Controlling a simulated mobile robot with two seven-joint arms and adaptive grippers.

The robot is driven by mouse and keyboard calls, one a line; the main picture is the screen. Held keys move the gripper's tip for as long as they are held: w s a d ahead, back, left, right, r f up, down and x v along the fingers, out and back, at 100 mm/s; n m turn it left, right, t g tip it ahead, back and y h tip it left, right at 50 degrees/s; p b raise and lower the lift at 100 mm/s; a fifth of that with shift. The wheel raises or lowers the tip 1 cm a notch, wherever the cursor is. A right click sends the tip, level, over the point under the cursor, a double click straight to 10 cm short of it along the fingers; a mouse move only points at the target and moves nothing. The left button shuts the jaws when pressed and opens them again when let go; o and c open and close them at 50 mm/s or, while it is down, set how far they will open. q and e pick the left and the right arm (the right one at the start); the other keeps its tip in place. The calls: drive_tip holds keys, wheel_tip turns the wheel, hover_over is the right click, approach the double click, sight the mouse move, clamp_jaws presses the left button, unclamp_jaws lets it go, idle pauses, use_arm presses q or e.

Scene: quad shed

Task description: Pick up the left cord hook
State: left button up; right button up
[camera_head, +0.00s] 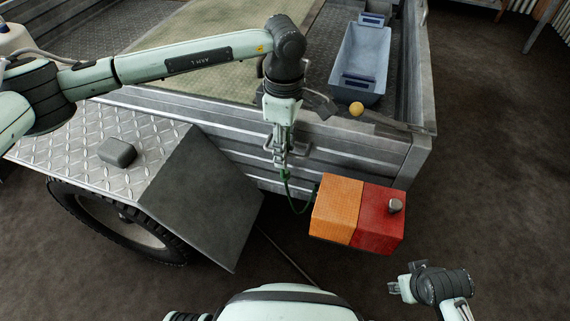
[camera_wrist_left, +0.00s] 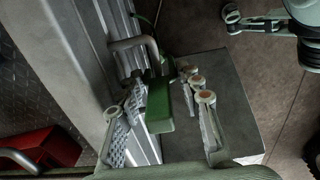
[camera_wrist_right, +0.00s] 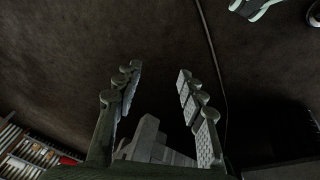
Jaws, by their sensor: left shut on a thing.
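My left gripper (camera_head: 282,160) points down at the outer face of the trailer's side wall. It is shut on the left cord hook, a green block-like piece (camera_wrist_left: 159,104) that shows between its fingers in the left wrist view. A thin green cord (camera_head: 288,190) hangs below the gripper toward the lamp in the head view; the fingers hide most of the hook there. A grey metal loop (camera_wrist_left: 140,44) on the wall is close to the hook; I cannot tell whether they touch. My right gripper (camera_head: 405,284) is open and empty, low at the right, away from the trailer.
An orange and red lamp block (camera_head: 338,210) is right of the left gripper. A dark fender panel (camera_head: 205,195) is at its left. A blue-grey bin (camera_head: 362,62) and a yellow ball (camera_head: 356,108) are at the trailer bed's right end. The floor at right is clear.

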use_arm(q)
drive_tip(key=shift+r, duration=0.15)
drive_tip(key=shift+r, duration=0.25)
wheel_tip(320, 180, up, 4)
drive_tip(key=shift+f+b, duration=0.2)
drive_tip(key=shift+b, duration=0.1)
drive_tip(key=s+a+r+b, duration=0.1)
drive_tip(key=s+a+r, duration=0.5)
drive_tip(key=a, duration=0.3)
drive_tip(key=shift+s+a+r, duration=0.2)
drive_tip(key=shift+a+r, duration=0.15)
drive_tip(key=shift+a, duration=0.05)
use_arm(e)
drive_tip(key=v, duration=0.4)
drive_tip(key=shift+w+d+r, duration=0.1)
drive_tip(key=shift+w+d, duration=0.05)
drive_tip(key=shift+d, duration=0.2)
